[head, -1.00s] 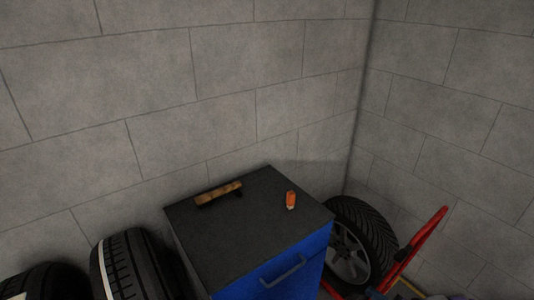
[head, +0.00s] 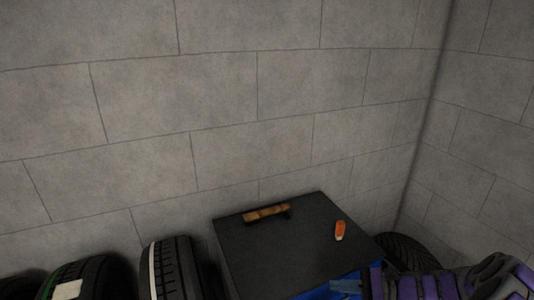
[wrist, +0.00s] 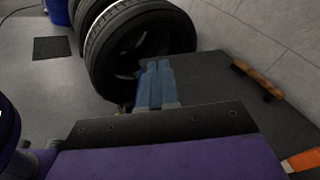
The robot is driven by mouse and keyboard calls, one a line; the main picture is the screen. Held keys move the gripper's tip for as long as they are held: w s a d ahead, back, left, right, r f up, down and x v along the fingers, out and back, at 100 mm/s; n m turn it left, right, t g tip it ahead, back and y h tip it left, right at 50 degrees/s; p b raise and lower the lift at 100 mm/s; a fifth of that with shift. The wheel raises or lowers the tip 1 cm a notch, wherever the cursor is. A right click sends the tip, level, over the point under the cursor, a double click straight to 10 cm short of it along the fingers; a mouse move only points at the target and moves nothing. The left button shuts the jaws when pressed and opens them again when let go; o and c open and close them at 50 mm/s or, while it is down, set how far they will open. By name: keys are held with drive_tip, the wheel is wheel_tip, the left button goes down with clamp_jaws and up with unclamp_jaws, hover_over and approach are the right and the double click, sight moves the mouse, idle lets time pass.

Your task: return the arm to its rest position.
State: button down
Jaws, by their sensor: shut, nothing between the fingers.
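My arm, purple and grey, shows at the lower right of the head view. My gripper (head: 347,288) is at its left end, in front of the blue cabinet, near the cabinet top's front edge. In the wrist view my gripper's blue fingers (wrist: 156,84) are together, with nothing between them. The dark cabinet top (head: 275,250) also shows in the wrist view (wrist: 205,80), to the right of the fingers. The rest position itself is not marked in either view.
A wooden-handled brush (head: 266,213) and a small orange object (head: 340,230) lie on the cabinet top. Tyres (head: 170,268) stand left of the cabinet, and another tyre (head: 408,252) is at its right. Block walls (head: 230,90) close off the back. Open floor (wrist: 50,85) shows in the wrist view.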

drive_tip(key=s+a+r+n+g+h, duration=0.35)
drive_tip(key=s+a+n, duration=0.2)
drive_tip(key=s, duration=0.25)
drive_tip(key=s+a+r+n+g+h, duration=0.3)
drive_tip(key=s+a+r+n+g, duration=0.15)
drive_tip(key=s+a, duration=0.3)
drive_tip(key=s+d+r+n+t+h, duration=0.1)
drive_tip(key=s+d+n+t+h, duration=0.2)
drive_tip(key=s+h, duration=0.7)
drive_tip(key=s+d+n, duration=0.2)
drive_tip(key=s+d, duration=0.2)
drive_tip(key=s, duration=0.1)
drive_tip(key=shift+s, duration=0.4)
